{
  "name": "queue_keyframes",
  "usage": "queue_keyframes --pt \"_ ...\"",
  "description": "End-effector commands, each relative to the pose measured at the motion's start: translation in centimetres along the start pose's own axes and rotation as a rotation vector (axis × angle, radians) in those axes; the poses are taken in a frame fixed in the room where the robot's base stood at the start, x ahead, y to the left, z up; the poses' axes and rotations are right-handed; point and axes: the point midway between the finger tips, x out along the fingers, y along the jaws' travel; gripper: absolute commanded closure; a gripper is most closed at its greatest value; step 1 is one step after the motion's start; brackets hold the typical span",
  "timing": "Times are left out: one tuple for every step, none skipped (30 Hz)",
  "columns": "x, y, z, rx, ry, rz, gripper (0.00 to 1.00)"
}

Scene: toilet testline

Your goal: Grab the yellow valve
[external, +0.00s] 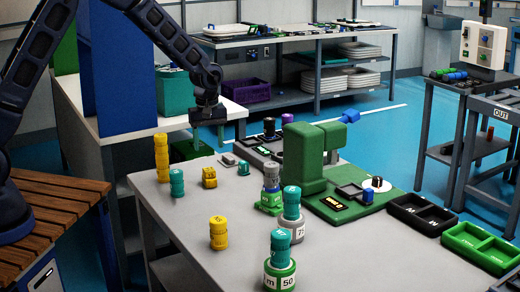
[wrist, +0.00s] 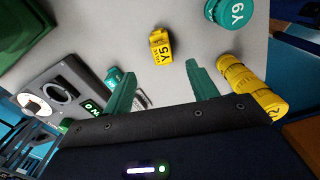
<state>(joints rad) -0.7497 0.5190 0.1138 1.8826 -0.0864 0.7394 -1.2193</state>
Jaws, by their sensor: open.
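A small yellow valve-like piece (external: 209,178) stands on the grey table, left of its middle. It also shows in the wrist view (wrist: 163,48), marked Y5, beyond and roughly between my fingertips. My gripper (external: 208,138) hangs above the table's far left part, above the yellow piece and apart from it. In the wrist view my gripper (wrist: 160,70) has its two teal fingers spread with nothing between them. Two taller yellow cylinders also stand on the table, one at the left edge (external: 161,158) and one nearer the front (external: 218,232).
A teal cylinder (external: 177,183) stands left of the small yellow piece. A small teal piece (external: 243,168) stands to its right. A tall green fixture (external: 302,160) and several teal-topped parts stand further right.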

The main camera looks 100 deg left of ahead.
Motion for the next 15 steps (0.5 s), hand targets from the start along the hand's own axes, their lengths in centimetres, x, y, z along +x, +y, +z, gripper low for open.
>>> queue_keyframes --pt "0.5 0.1 -0.5 -0.015 0.0 -0.004 0.42" --pt "0.7 0.1 -0.7 -0.022 0.0 -0.005 0.42" --pt "0.9 0.1 -0.8 -0.028 0.0 -0.006 0.42" --pt "1.1 0.1 -0.9 -0.031 0.0 -0.007 0.42" --pt "1.2 0.1 -0.9 -0.032 0.0 -0.007 0.42" --pt "1.5 0.1 -1.0 -0.033 0.0 -0.007 0.42" --pt "1.7 0.1 -0.9 -0.033 0.0 -0.007 0.42" --pt "2.0 0.1 -0.9 -0.032 0.0 -0.007 0.42" --pt "2.5 0.1 -0.9 -0.031 0.0 -0.007 0.42" --pt "2.9 0.1 -0.9 -0.031 0.0 -0.008 0.42" --pt "3.3 0.1 -0.9 -0.031 0.0 -0.009 0.42" --pt "3.9 0.1 -0.9 -0.031 0.0 -0.008 0.42" --pt "4.3 0.1 -0.9 -0.03 0.0 -0.008 0.42" --pt "4.8 0.1 -0.9 -0.03 0.0 -0.008 0.42" --pt "5.3 0.1 -0.9 -0.03 0.0 -0.008 0.42"
